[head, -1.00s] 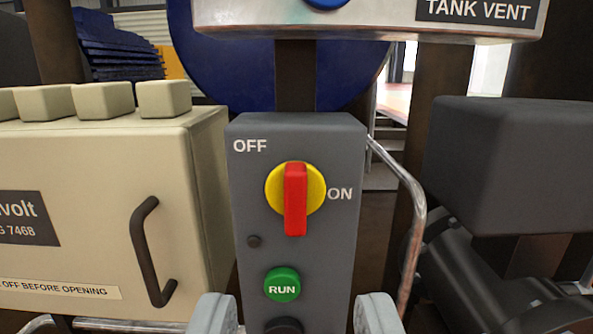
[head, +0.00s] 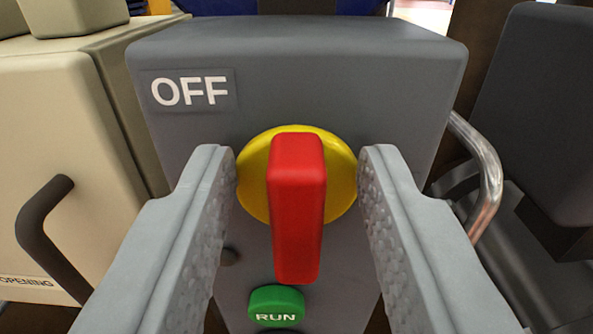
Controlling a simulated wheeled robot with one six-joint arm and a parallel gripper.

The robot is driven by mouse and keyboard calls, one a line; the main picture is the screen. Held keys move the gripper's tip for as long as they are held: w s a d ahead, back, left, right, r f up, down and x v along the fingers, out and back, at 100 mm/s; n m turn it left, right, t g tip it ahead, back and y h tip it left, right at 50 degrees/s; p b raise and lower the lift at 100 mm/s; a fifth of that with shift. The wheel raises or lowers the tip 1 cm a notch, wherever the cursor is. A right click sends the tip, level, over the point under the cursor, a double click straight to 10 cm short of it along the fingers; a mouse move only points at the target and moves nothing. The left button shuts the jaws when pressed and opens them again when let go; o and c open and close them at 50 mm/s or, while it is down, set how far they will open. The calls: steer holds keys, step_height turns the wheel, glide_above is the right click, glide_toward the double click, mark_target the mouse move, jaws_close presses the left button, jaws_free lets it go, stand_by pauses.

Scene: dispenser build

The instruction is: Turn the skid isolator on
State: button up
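The skid isolator is a grey box (head: 300,50) with a red handle (head: 297,205) on a round yellow plate (head: 345,185). The handle stands upright, near vertical in the picture. An OFF label (head: 190,91) shows at the upper left of the box. The ON label is hidden behind my gripper's right finger. My gripper (head: 297,180) is open, with one finger on each side of the red handle. A gap shows between each finger and the handle, so it holds nothing.
A green RUN button (head: 276,306) sits just below the handle, between the fingers. A beige cabinet (head: 60,140) with a dark handle (head: 40,235) stands at left. A metal rail (head: 485,170) and a dark box (head: 545,110) are close at right.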

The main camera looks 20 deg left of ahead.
jaws_close()
steer(key=m, duration=0.4)
steer(key=shift+d+f, duration=0.1)
steer(key=shift+d, duration=0.15)
steer(key=shift+w+d+f+m, duration=0.1)
steer(key=shift+d+f+m, duration=0.1)
steer(key=shift+m, duration=2.1)
steer(key=shift+d+f+m, duration=0.1)
steer(key=shift+f+m, duration=0.15)
steer(key=shift+m, duration=2.05)
steer(key=shift+w+d+f+m, duration=0.1)
steer(key=shift+f+m, duration=0.1)
steer(key=shift+m, duration=2.1)
